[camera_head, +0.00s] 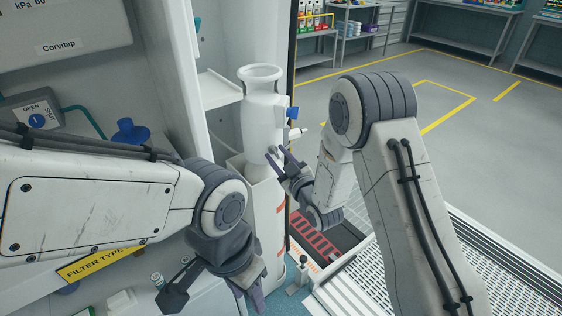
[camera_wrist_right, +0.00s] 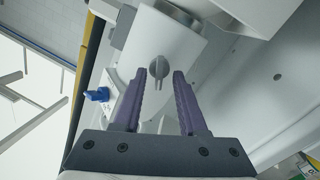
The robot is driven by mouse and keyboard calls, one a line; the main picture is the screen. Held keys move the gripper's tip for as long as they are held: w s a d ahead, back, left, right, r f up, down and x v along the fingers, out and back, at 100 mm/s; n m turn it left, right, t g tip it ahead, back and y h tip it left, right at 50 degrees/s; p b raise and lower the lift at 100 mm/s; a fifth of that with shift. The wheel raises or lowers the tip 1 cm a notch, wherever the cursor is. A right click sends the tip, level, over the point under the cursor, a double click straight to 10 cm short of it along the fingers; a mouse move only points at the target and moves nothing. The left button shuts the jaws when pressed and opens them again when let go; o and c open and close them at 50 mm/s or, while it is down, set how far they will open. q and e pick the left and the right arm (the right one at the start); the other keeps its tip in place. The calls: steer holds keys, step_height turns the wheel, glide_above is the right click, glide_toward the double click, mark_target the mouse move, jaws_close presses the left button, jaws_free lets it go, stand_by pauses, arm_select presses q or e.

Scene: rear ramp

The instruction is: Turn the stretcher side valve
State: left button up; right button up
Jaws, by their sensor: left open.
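A white gas cylinder (camera_head: 263,125) stands upright in a white holder in the middle of the head view. A small grey valve knob (camera_wrist_right: 158,67) sits on a white surface in the right wrist view. A blue knob (camera_head: 293,113) sticks out at the cylinder's right side; a blue fitting also shows in the right wrist view (camera_wrist_right: 97,94). My right gripper (camera_wrist_right: 155,75) is open, its purple fingers on either side of the grey knob's lower end, without clear contact. In the head view, my right gripper (camera_head: 276,155) is beside the cylinder. My left gripper (camera_head: 215,297) is open and empty, low in front.
A blue dial on an OPEN/SHUT plate (camera_head: 37,118) is on the left wall panel. A white shelf (camera_head: 220,86) is left of the cylinder. A metal ramp (camera_head: 350,290) lies at the lower right. The grey floor (camera_head: 375,72) beyond is open, with racks behind.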

steer(key=v, duration=1)
steer(key=shift+a, duration=0.1)
stand_by(0.6)
